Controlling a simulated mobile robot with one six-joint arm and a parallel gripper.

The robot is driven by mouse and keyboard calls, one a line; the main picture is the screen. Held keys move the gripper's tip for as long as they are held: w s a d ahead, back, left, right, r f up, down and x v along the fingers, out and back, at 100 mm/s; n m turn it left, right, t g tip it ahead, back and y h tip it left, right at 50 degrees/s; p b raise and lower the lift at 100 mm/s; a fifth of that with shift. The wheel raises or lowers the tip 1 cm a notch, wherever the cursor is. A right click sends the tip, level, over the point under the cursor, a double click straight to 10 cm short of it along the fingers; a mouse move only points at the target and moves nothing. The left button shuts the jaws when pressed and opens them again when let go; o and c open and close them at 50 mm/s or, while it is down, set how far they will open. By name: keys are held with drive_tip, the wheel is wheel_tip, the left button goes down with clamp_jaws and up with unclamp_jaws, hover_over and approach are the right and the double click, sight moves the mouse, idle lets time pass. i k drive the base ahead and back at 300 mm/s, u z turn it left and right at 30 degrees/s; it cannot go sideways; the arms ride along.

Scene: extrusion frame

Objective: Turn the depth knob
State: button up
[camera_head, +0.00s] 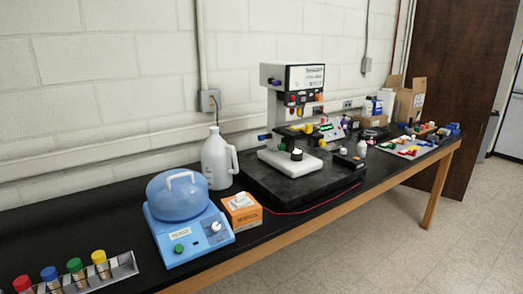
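A white upright bench machine (276,98) with a black front panel (306,78) stands on a dark slab (275,188) at the middle of the bench. Small coloured knobs or buttons (297,104) sit below the panel. A short black round part (296,155) stands on the white base plate. No label is readable at this size, so I cannot tell which of these is the depth knob. My gripper is not in view.
On the black bench are a blue device with a domed lid (180,200), an orange tissue box (241,211), a white jug (216,160) and a rack of coloured-cap tubes (80,276). Cardboard boxes (410,100) stand at the far right. Floor in front is clear.

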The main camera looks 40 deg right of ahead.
sight(281, 146)
drive_tip(key=u, duration=0.4)
drive_tip(key=k, duration=0.25)
drive_tip(key=u, duration=3.05)
drive_tip(key=k, duration=1.25)
